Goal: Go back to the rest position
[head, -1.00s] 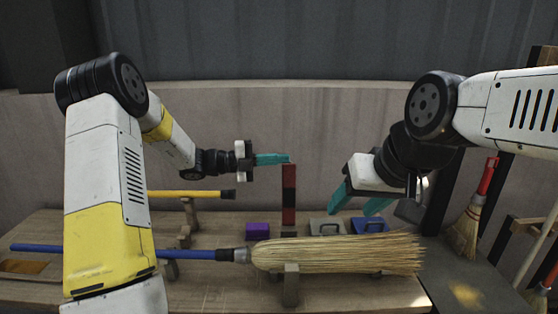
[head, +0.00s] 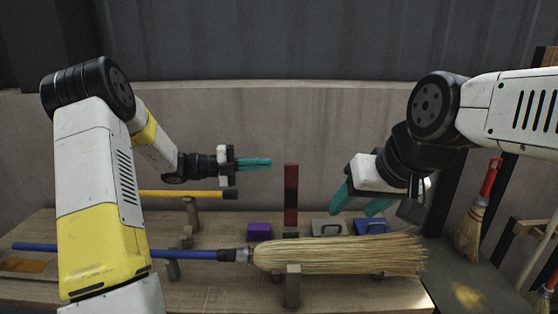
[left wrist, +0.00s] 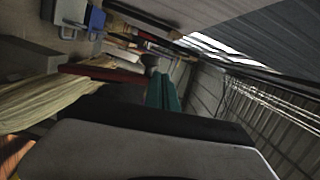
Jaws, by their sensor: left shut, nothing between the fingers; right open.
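My left gripper (head: 254,164) is shut and empty, its teal fingers together in the air to the left of a dark red and black upright post (head: 291,195). Its teal fingers (left wrist: 162,93) also show in the left wrist view. My right gripper (head: 358,202) is open, its teal fingers apart and pointing down, above the back right of the workbench. A broom with a blue handle (head: 190,254) and straw bristles (head: 340,254) lies across supports on the workbench (head: 220,295). Both grippers are apart from the broom.
A yellow bar (head: 180,194) with a black end lies on a support behind the broom. A purple block (head: 259,230), a grey box (head: 328,227) and a blue box (head: 371,226) sit at the back. A red-handled broom (head: 470,228) stands at the right.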

